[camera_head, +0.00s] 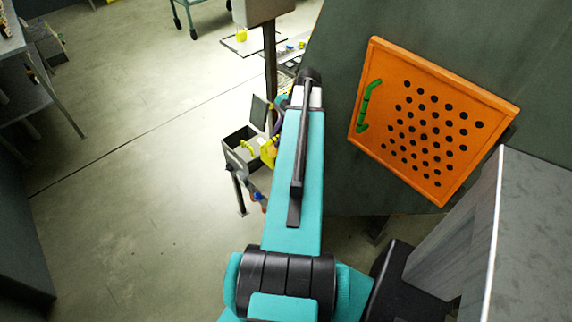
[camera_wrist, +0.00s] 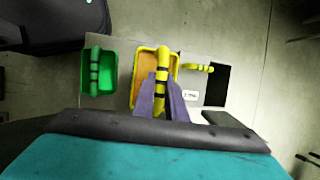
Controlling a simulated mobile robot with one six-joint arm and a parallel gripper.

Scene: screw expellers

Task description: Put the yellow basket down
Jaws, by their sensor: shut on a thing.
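In the wrist view my gripper (camera_wrist: 161,88) has its purple fingers shut on the black-banded yellow handle of the yellow basket (camera_wrist: 147,64). The fingers hide the basket's near part, and its visible inside looks orange and empty. The basket is over or on a pale grey surface (camera_wrist: 122,60); I cannot tell whether it touches. In the head view a yellow piece, likely the basket (camera_head: 268,152), shows just left of my teal arm. The arm hides most of my gripper there.
A green basket (camera_wrist: 98,75) with a banded handle is left of the yellow basket. A yellow handle (camera_wrist: 198,68) and a dark opening (camera_wrist: 216,85) are at its right. An orange perforated panel (camera_head: 425,120) with a green handle is right of my arm. Open floor (camera_head: 130,210) lies left.

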